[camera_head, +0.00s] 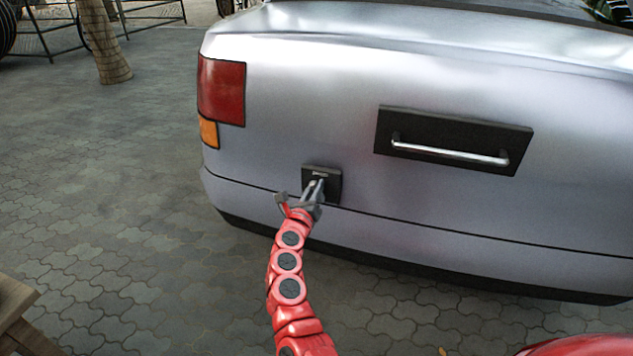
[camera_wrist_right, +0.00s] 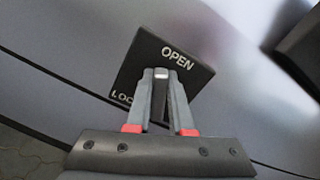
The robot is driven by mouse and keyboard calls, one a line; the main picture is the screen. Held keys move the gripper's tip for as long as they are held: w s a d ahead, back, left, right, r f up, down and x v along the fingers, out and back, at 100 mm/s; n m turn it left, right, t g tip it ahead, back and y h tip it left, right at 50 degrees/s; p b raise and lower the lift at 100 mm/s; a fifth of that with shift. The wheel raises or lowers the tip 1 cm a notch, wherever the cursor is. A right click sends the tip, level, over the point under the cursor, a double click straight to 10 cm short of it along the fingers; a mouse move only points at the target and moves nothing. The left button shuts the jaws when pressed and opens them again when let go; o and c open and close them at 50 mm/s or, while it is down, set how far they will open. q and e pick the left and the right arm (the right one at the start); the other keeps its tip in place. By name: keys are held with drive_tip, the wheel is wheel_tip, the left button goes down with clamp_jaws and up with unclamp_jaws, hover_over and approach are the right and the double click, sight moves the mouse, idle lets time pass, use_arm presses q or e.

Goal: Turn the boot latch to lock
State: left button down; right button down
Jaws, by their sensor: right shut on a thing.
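The boot latch is a small black square plate (camera_head: 333,181) on the silver car's rear, left of centre and below the red tail light. In the right wrist view the plate (camera_wrist_right: 200,72) reads "OPEN" at its upper right and shows "LOC" at its lower left, the rest hidden. My right gripper (camera_head: 316,187) reaches the latch from below. In the right wrist view its fingers (camera_wrist_right: 161,80) are shut on the dark latch knob (camera_wrist_right: 160,98), whose white-marked end sits near "OPEN". My left gripper is not in view.
The silver car (camera_head: 290,100) fills the right side, with a black panel (camera_head: 453,128) and bar handle (camera_head: 450,150) right of the latch. A wooden corner (camera_head: 15,315) shows at lower left.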

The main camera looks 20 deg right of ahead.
drive_tip(key=n+p, duration=0.1)
drive_tip(key=n, duration=0.1)
drive_tip(key=n+p, duration=0.4)
drive_tip(key=shift+w+a+f+n, duration=0.1)
drive_tip(key=shift+w+a+n, duration=0.1)
drive_tip(key=shift+a+n, duration=0.1)
drive_tip(key=n+p, duration=0.2)
drive_tip(key=n, duration=0.1)
drive_tip(key=f+n+p, duration=0.1)
drive_tip(key=n+p, duration=0.1)
drive_tip(key=n, duration=0.1)
drive_tip(key=shift+a+f, duration=0.15)
drive_tip(key=shift+f+n, duration=0.1)
drive_tip(key=shift+n, duration=0.2)
drive_tip(key=c, duration=0.8)
unclamp_jaws()
